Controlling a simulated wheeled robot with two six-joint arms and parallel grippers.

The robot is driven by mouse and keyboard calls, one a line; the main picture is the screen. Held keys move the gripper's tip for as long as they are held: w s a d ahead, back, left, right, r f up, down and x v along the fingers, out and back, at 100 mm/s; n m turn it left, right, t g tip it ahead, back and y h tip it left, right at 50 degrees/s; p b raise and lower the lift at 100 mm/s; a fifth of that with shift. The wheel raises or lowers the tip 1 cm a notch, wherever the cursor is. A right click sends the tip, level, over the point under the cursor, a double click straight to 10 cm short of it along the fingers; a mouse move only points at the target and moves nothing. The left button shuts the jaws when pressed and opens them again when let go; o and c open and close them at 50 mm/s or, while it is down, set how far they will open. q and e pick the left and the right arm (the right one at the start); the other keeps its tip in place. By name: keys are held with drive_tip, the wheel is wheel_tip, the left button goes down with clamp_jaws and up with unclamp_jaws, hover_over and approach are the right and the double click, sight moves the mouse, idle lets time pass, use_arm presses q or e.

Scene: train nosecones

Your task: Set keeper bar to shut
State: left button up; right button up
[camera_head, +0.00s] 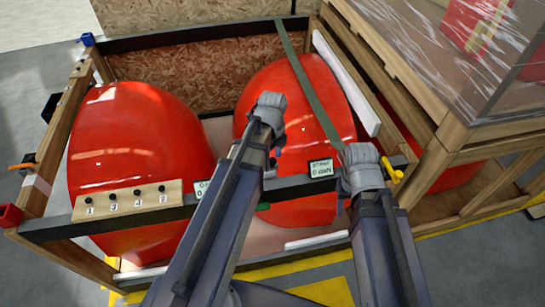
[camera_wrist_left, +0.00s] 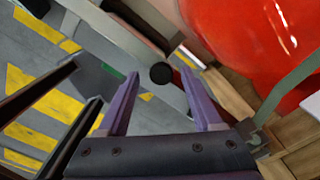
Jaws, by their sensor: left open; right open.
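A long dark bar (camera_head: 60,227) runs across the front of the wooden crate; it may be the keeper bar, but I cannot tell for certain. Two large red nosecones (camera_head: 135,150) (camera_head: 290,95) sit behind it. My left gripper (camera_head: 268,108) is open above the bar, over the right nosecone's left part. In the left wrist view its two fingers (camera_wrist_left: 160,80) are spread, with a round black knob (camera_wrist_left: 161,73) showing between their tips; I cannot tell its distance. My right gripper (camera_head: 362,165) is open near the bar's right end, beside a yellow handle (camera_head: 393,172).
A numbered peg board (camera_head: 128,201) and a small display (camera_head: 321,168) are on the front bar. A green strap (camera_head: 308,85) crosses the right nosecone. A wrapped crate (camera_head: 470,60) stands at the right. Yellow-marked floor (camera_head: 325,291) lies in front.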

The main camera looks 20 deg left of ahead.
use_arm(q)
wheel_tip(320, 180, up, 8)
drive_tip(key=p, duration=0.7)
drive_tip(key=shift+f, duration=0.2)
drive_tip(key=shift+d+f, duration=0.1)
drive_tip(key=shift+d, duration=0.05)
drive_tip(key=s+d+f+n+b, duration=0.3)
drive_tip(key=s+d+n, duration=0.2)
drive_tip(key=d+n, duration=0.2)
drive_tip(key=s+d+f+n+y+b, duration=0.1)
drive_tip(key=s+d+f+n+b, duration=0.2)
drive_tip(key=n, duration=0.7)
drive_tip(key=shift+s+d, duration=1.2)
drive_tip(key=shift+d, duration=0.8)
